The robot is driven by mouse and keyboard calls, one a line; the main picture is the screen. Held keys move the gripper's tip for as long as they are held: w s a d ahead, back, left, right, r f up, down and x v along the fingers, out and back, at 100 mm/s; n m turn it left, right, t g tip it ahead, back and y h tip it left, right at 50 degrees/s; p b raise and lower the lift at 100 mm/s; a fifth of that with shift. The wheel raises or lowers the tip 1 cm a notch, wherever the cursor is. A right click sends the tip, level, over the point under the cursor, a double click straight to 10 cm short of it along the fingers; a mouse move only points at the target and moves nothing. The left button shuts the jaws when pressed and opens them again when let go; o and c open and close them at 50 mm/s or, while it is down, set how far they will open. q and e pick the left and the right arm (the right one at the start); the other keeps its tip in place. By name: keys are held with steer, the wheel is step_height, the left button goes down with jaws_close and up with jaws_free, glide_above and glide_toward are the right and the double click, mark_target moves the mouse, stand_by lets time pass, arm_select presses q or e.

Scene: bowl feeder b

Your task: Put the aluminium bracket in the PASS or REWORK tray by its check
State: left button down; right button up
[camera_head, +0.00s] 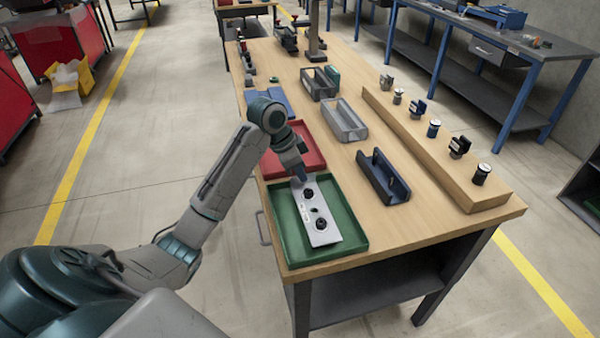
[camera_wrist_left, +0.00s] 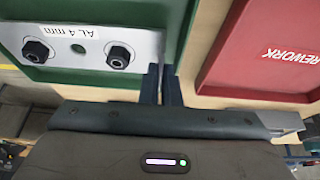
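The aluminium bracket (camera_head: 316,212) is a pale plate with black bolts and nuts, in the green tray (camera_head: 353,245) at the near end of the bench. In the left wrist view the bracket (camera_wrist_left: 90,22) has a label reading AL 4 mm. My left gripper (camera_head: 301,178) is at its far end. The left gripper's fingers (camera_wrist_left: 162,72) are close together at the bracket's end edge and look shut on it; the contact is partly hidden. The red tray (camera_wrist_left: 235,75), marked REWORK, is beside the green one; it also shows in the head view (camera_head: 312,158). My right gripper is not in view.
A dark open holder (camera_head: 384,180) and a grey bin (camera_head: 344,122) stand right of the trays. A wooden ledge (camera_head: 440,160) with several small fittings runs along the right side. Bare bench top lies right of the green tray.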

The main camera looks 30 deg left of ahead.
arm_select(q)
steer(key=shift+f, duration=0.55)
steer(key=shift+f, duration=0.15)
steer(key=shift+s+f, duration=0.15)
steer(key=shift+f, duration=0.4)
steer(key=c, duration=1.6)
jaws_free()
steer(key=shift+f, duration=0.1)
steer(key=shift+c, duration=0.2)
